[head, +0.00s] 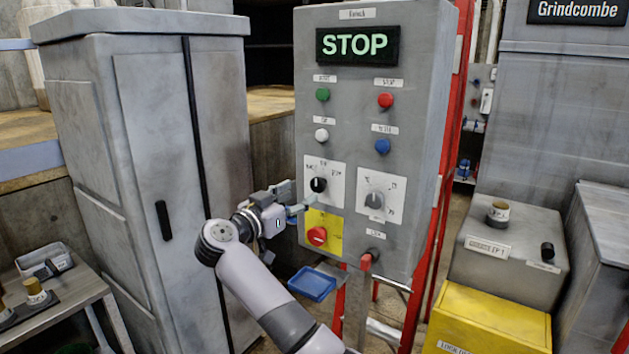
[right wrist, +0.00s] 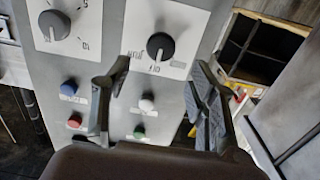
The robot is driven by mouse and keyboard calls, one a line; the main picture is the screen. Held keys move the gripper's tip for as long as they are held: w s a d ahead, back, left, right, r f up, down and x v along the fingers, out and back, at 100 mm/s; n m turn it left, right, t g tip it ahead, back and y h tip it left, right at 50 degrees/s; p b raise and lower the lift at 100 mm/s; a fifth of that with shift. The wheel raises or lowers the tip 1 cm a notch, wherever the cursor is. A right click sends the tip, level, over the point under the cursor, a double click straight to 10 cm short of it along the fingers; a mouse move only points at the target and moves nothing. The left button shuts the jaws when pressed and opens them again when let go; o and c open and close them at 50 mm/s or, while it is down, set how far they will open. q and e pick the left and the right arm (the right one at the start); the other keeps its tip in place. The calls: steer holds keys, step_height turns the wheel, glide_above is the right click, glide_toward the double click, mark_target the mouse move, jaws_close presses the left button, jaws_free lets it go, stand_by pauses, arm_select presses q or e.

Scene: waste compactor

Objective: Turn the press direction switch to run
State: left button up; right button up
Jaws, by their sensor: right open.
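A black rotary switch (head: 318,185) sits on a white label plate at the left of the grey control panel (head: 420,150), under the buttons. In the right wrist view, turned over, the switch (right wrist: 160,46) has a pale pointer mark that seems to face its middle label. The lettering is too small to read surely. My right gripper (head: 293,200) is open and empty, just left of and slightly below the switch in the head view. In the right wrist view its fingers (right wrist: 158,82) are spread, with the switch beyond the gap, apart from them. My left gripper is not seen.
A second knob (head: 374,201) is right of the switch. A red button (head: 317,236) on yellow is below. Green (head: 323,94), red (head: 385,100), white (head: 321,135) and blue (head: 382,146) buttons are above. The display (head: 357,45) reads STOP. A cabinet (head: 150,150) stands left.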

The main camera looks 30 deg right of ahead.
mark_target(316, 184)
steer(key=p+x, duration=0.1)
steer(key=x, duration=0.6)
steer(key=shift+w+d, duration=0.15)
steer(key=shift+d, duration=0.05)
steer(key=shift+c, duration=0.3)
steer(key=c, duration=1.1)
